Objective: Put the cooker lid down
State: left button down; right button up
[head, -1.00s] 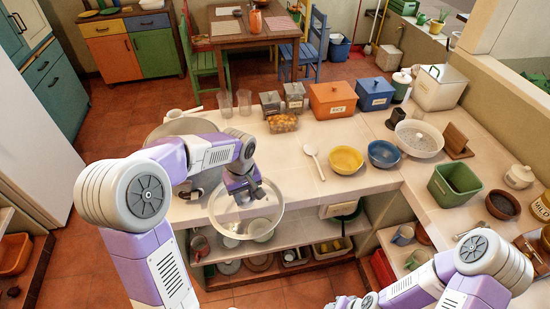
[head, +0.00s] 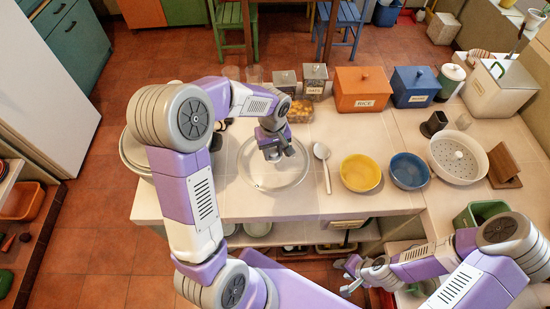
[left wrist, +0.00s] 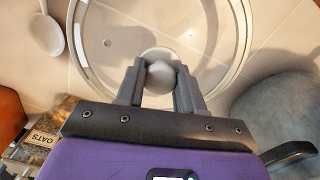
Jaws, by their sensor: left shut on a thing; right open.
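The clear glass cooker lid (head: 254,180) is level over the counter near its front edge in the head view. My left gripper (head: 275,152) is above the lid's middle. In the left wrist view, its fingers (left wrist: 160,80) are shut on the lid's round pale knob (left wrist: 160,71), and the lid's clear rim (left wrist: 243,40) spreads around it. I cannot tell whether the rim touches the counter. My right gripper (head: 350,276) is open and empty, low in front of the counter's shelves.
A large pot (head: 132,152) stands left of the lid, partly hidden by my arm. A white spoon (head: 324,165), yellow bowl (head: 360,172) and blue bowl (head: 409,170) are to the right. An egg-filled clear box (head: 300,110) and canisters (head: 315,80) stand behind.

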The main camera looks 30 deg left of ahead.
aim_at(273, 159)
pick_arm(q)
notch_tip(273, 159, down, 5)
jog(key=shift+r+b, duration=0.2)
jog(key=shift+b, duration=0.1)
jog(key=shift+w+f, duration=0.15)
jog(key=c, duration=1.2)
grip_release()
jog(key=shift+f, duration=0.2)
jog(key=o, duration=0.5)
jog(key=shift+r, duration=0.2)
